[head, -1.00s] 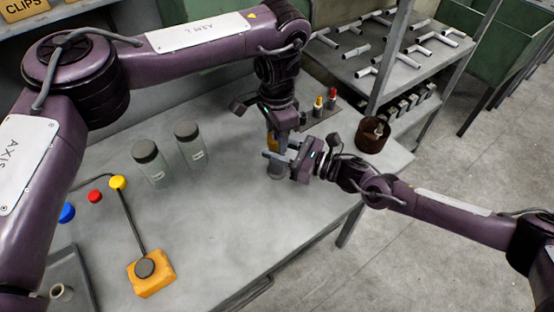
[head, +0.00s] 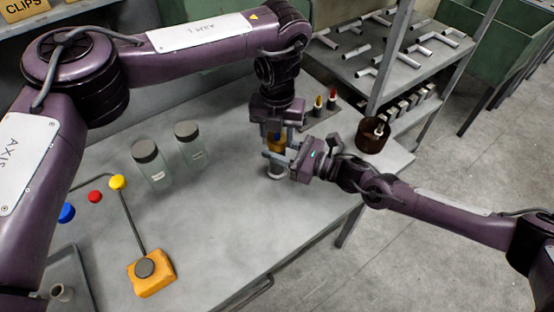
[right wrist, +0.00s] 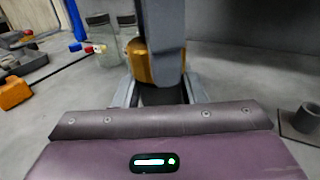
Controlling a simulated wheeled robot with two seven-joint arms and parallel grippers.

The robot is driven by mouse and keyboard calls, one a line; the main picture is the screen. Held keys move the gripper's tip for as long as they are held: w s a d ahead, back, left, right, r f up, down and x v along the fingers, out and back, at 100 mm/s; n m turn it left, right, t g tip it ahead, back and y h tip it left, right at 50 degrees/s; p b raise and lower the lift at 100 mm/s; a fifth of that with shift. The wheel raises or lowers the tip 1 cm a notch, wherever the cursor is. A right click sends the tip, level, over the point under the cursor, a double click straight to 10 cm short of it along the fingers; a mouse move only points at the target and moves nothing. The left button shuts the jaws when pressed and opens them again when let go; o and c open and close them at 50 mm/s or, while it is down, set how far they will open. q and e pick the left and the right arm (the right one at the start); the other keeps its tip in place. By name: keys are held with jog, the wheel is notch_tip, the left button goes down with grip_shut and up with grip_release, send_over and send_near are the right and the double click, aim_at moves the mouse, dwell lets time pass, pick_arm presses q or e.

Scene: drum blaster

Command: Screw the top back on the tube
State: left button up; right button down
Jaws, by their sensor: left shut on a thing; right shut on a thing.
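The orange top (head: 277,140) is between the fingers of my left gripper (head: 278,136), which points down from above and is shut on it. The top also shows in the right wrist view (right wrist: 141,62), partly behind a grey finger of my left gripper (right wrist: 165,40). My right gripper (head: 278,157) comes from the right, just below, and is shut on the tube (head: 277,172). The tube's pale lower end shows under the fingers, above the table. The joint between top and tube is hidden, so I cannot tell how they meet.
Two clear jars with dark lids (head: 146,152) (head: 186,132) stand left of the grippers on the grey table (head: 215,215). An orange box with a dark button (head: 150,275) is at the front. A brown cup (head: 371,136) and small red and yellow-tipped items (head: 332,100) are at the right.

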pick_arm(q)
jog(key=m, duration=0.4)
jog(key=shift+m, duration=0.3)
jog(key=m, duration=0.4)
jog(key=shift+m, duration=0.3)
jog(key=m, duration=0.8)
jog(key=o, duration=1.1)
jog(key=shift+r, duration=2.25)
jog(key=shift+c, duration=0.4)
